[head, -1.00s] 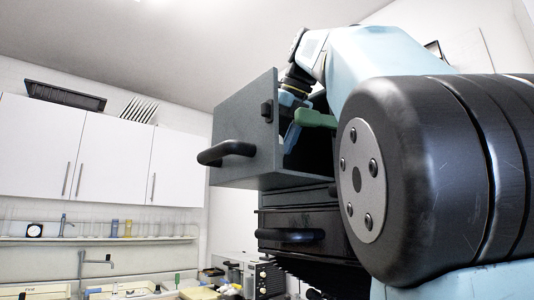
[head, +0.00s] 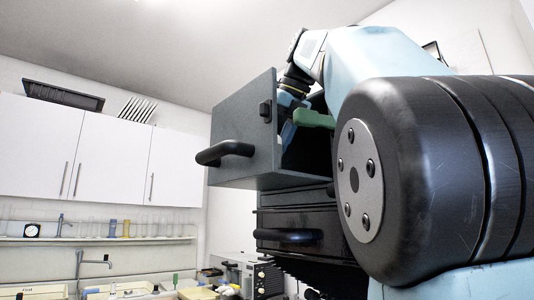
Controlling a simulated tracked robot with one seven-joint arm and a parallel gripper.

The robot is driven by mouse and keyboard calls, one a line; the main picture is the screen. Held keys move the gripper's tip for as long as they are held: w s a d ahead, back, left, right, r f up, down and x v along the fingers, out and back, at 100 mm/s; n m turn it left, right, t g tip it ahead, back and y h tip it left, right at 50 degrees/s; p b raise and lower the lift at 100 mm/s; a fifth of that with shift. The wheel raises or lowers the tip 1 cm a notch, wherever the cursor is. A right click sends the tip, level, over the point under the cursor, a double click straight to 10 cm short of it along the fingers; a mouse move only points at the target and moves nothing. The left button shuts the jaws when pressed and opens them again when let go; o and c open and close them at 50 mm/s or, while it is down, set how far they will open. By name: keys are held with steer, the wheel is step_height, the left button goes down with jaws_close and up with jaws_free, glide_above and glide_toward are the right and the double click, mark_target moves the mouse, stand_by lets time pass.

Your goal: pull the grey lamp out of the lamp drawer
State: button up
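The lamp drawer (head: 232,172) is a dark grey box with a black bar handle (head: 225,152) on its front, pulled open at the enlarger head. My arm comes over from the upper right, and my gripper (head: 289,130) points down into the drawer behind the front panel. A blue finger shows there, partly hidden by the panel and a green part (head: 314,119). The fingertips are hidden, so I cannot see whether they are open or shut. The grey lamp cannot be made out; the drawer's inside is mostly hidden.
Below is a second black unit with a handle (head: 288,236). White wall cabinets (head: 110,150) hang at the left, above a shelf of glassware (head: 95,238) and a sink counter with trays (head: 110,290). My large black arm joint blocks the right side.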

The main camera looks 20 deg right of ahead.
steer(key=shift+w+r, duration=0.1)
steer(key=shift+r, duration=0.3)
stand_by(0.4)
steer(key=shift+r, duration=2.6)
